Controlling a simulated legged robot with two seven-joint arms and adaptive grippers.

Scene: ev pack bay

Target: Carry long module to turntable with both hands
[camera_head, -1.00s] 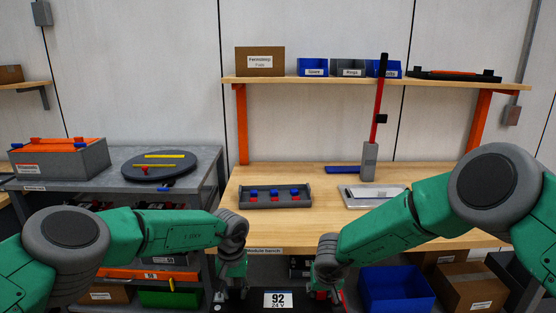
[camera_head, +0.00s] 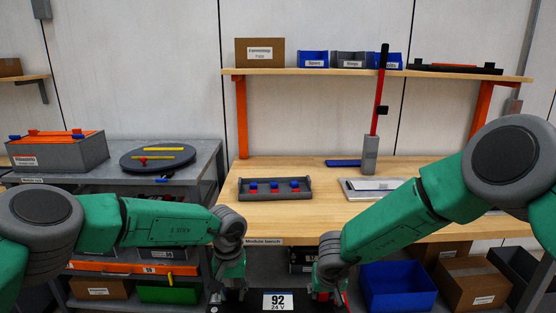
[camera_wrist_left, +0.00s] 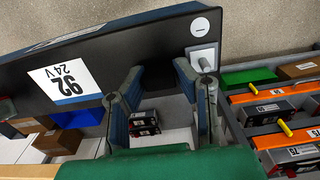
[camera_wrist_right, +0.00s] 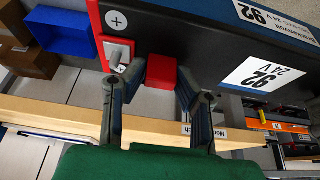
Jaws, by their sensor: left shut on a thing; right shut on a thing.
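The long module (camera_head: 256,301) is a black bar with a white "92 24 V" label, at the bottom edge of the head view. It also shows in the left wrist view (camera_wrist_left: 130,50) and the right wrist view (camera_wrist_right: 195,40). My left gripper (camera_head: 228,297) is shut on its black end grip (camera_wrist_left: 157,78). My right gripper (camera_head: 326,293) is shut on its red end grip (camera_wrist_right: 160,72). The module hangs in front of the bench, partly cut off by the frame.
The wooden module bench (camera_head: 300,215) ahead holds a grey tray (camera_head: 288,194) and a red-handled upright tool (camera_head: 370,150). A grey box (camera_head: 75,155) stands left of the turntable. Blue bin (camera_head: 398,290) and cardboard boxes (camera_head: 470,285) sit low at right.

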